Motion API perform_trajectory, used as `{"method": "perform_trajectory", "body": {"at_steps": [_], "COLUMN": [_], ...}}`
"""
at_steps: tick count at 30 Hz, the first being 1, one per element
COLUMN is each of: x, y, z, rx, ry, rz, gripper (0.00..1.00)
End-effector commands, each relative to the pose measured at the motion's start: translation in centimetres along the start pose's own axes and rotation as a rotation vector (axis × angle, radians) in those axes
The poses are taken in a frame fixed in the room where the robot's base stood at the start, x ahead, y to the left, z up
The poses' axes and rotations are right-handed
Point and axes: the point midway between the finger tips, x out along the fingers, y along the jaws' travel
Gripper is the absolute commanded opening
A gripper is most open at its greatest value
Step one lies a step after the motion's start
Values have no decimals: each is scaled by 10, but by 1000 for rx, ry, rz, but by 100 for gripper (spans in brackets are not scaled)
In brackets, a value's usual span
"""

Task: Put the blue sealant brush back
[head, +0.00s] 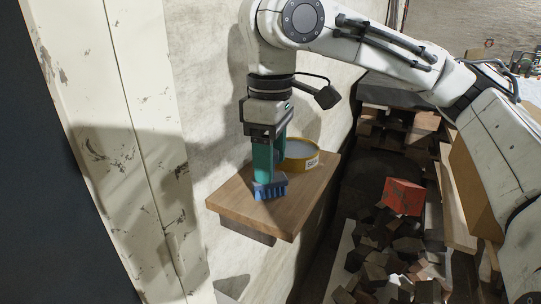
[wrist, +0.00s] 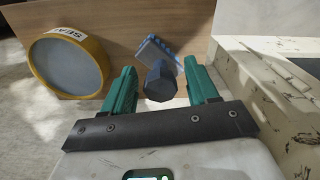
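The blue sealant brush (head: 270,189) is at the wooden shelf (head: 300,205), with its blue head low against the shelf top. In the wrist view its dark blue handle end (wrist: 160,82) points toward the camera, and part of its lighter blue head (wrist: 158,52) shows behind it. My gripper (head: 267,176) points down over the brush. In the wrist view the teal fingers of my gripper (wrist: 159,68) stand on either side of the handle, with visible gaps on both sides. A yellow-rimmed round tin (head: 300,155) with a grey top stands beside the brush; its label reads "SEA…" in the wrist view (wrist: 68,66).
The shelf juts from a pale rough wall (head: 212,110). A worn white post (head: 130,140) stands at the left. Below right lie a red block (head: 403,196) and a heap of dark wood offcuts (head: 385,250). The front part of the shelf is bare.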

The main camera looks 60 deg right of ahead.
Motion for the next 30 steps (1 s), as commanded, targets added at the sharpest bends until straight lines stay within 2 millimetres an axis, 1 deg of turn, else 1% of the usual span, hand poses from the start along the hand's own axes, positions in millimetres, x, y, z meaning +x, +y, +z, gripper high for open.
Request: {"method": "perform_trajectory", "body": {"at_steps": [7,11,14,24,27,30], "x": [-1,-9,-24,-92,-107,-117], "y": [0,0,0,0,0,0], "z": [0,0,-1,-1,0,0], "rx": [0,0,0,1,1,1], "ry": [0,1,2,2,1,0], "rz": [0,0,1,1,2,0], "gripper": [60,60,60,60,60,60]}}
